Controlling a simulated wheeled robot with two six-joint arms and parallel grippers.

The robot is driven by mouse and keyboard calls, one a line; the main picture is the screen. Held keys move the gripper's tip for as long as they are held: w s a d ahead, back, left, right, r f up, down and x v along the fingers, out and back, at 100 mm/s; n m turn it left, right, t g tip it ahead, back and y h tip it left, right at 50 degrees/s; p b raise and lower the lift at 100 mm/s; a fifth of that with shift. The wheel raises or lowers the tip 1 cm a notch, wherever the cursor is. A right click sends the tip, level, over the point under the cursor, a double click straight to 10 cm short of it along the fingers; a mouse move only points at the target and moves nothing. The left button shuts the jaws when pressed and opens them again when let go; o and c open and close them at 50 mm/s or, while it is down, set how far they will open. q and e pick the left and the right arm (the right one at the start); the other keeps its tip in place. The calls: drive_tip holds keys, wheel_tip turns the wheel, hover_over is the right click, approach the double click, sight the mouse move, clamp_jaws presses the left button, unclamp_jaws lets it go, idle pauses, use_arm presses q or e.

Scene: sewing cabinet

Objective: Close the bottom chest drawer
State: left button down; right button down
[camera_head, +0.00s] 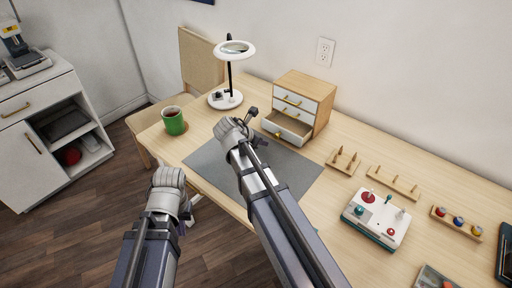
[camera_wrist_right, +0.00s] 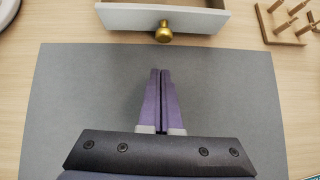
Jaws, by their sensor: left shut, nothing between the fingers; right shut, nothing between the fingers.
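The small wooden chest (camera_head: 318,86) stands at the back of the desk, with white drawer fronts. Its bottom drawer (camera_head: 290,129) is pulled out, and its inside shows; the drawers above look shut. In the right wrist view the open drawer's white front (camera_wrist_right: 125,17) has a round brass knob (camera_wrist_right: 163,33). My right gripper (camera_wrist_right: 160,73) is shut and empty above the grey mat, its fingertips pointing at the knob with a gap between. In the head view its arm partly hides the mat. My left gripper (camera_head: 169,177) is shut and empty off the desk's front edge.
A grey mat (camera_head: 297,170) lies before the chest. A green mug (camera_head: 174,122) and a ring lamp (camera_head: 225,100) stand to the left. A wooden peg stand (camera_head: 344,163), a peg rack (camera_head: 395,183) and a joystick box (camera_head: 376,218) lie to the right.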

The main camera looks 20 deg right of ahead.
drive_tip(key=d, duration=0.1)
drive_tip(key=w+d, duration=0.1)
drive_tip(key=d, duration=0.1)
drive_tip(key=shift+w+f, duration=0.25)
drive_tip(key=shift+w, duration=0.05)
use_arm(q)
drive_tip(key=shift+f, duration=0.25)
use_arm(e)
drive_tip(key=shift+w+d, duration=0.2)
drive_tip(key=shift+d, duration=0.25)
approach(289, 128)
drive_tip(key=x, duration=0.4)
drive_tip(key=shift+a+f, duration=0.1)
drive_tip(key=shift+f, duration=0.05)
use_arm(q)
drive_tip(key=shift+a, duration=0.1)
use_arm(e)
drive_tip(key=shift+w, duration=0.1)
